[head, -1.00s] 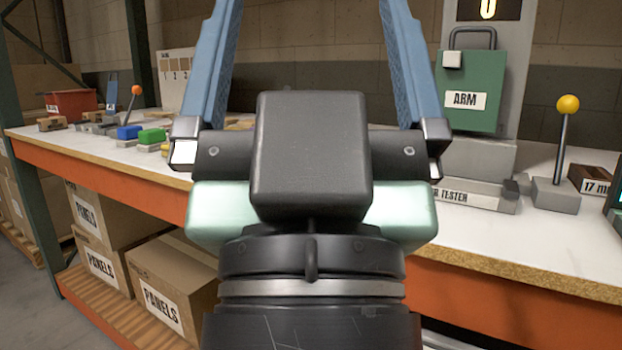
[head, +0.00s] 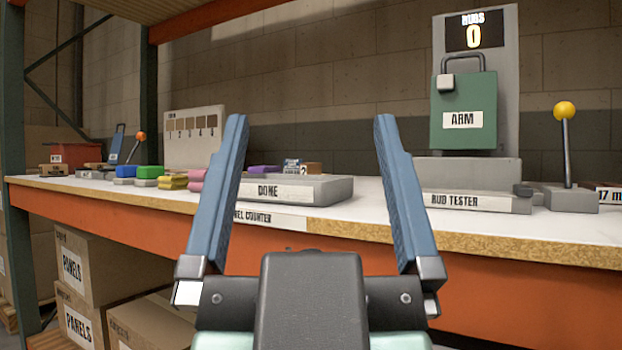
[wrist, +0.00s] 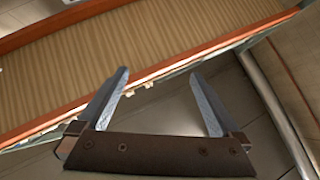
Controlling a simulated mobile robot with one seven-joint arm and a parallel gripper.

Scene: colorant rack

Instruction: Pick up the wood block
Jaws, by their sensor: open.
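My gripper (head: 311,118) is open and empty, its two blue fingers pointing up in the head view, in front of the bench. The open fingers also show in the wrist view (wrist: 160,75), with nothing between them. I cannot tell for sure which thing is the wood block. A small brown block (head: 53,170) lies at the far left of the bench. A brown block marked 17 mm (head: 608,195) is cut by the right edge. A small brown piece (head: 311,169) shows behind the DONE box. None is near the fingers.
The bench (head: 480,228) has an orange front beam. On it stand the grey DONE box (head: 325,189), the rub tester (head: 470,203), a yellow-knob lever (head: 566,150), a slotted board (head: 193,138) and several coloured blocks (head: 172,182). Cartons (head: 95,270) sit below.

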